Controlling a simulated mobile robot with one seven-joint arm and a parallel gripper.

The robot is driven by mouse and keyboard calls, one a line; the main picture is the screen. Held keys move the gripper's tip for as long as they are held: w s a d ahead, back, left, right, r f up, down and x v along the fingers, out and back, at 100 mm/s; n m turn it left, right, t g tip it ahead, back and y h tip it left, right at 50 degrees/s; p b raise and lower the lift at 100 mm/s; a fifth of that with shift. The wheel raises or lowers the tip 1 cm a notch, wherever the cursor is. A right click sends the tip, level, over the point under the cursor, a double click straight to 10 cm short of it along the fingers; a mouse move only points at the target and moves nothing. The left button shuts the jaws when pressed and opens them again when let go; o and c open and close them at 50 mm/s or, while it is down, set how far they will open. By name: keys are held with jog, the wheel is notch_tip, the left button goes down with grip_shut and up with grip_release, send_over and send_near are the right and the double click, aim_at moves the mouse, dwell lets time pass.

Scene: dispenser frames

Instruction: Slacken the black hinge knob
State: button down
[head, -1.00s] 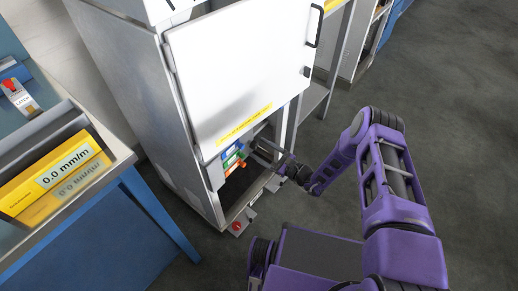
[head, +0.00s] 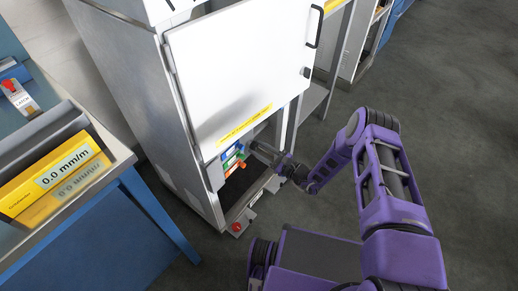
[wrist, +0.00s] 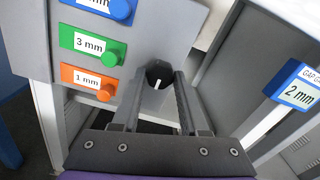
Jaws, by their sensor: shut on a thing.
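The black hinge knob (wrist: 158,75) is a dark round knob with a short white mark, on the grey panel in the wrist view. My gripper (wrist: 160,88) has one finger on each side of it and is shut on it. In the head view my gripper (head: 258,150) reaches into the opening below the white door, and the knob cannot be made out there. The white mark stands nearly upright, tilted slightly to the right.
Left of the knob are blue (wrist: 121,10), green (wrist: 114,54) and orange (wrist: 105,92) knobs with labels. A blue "2 mm" tag (wrist: 297,92) is at right. The white door (head: 235,75) hangs above my arm. A blue bench (head: 90,235) stands at left.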

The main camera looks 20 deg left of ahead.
jog(key=n, duration=1)
jog(key=n+p, duration=0.1)
jog(key=n, duration=0.3)
jog(key=shift+r+n, duration=0.1)
jog(key=shift+n, duration=0.3)
jog(key=n+p, duration=0.1)
jog(key=n, duration=0.3)
jog(key=shift+n+p, duration=0.3)
jog(key=shift+n, duration=0.1)
dwell(0.3)
jog(key=shift+c, duration=2.2)
grip_release()
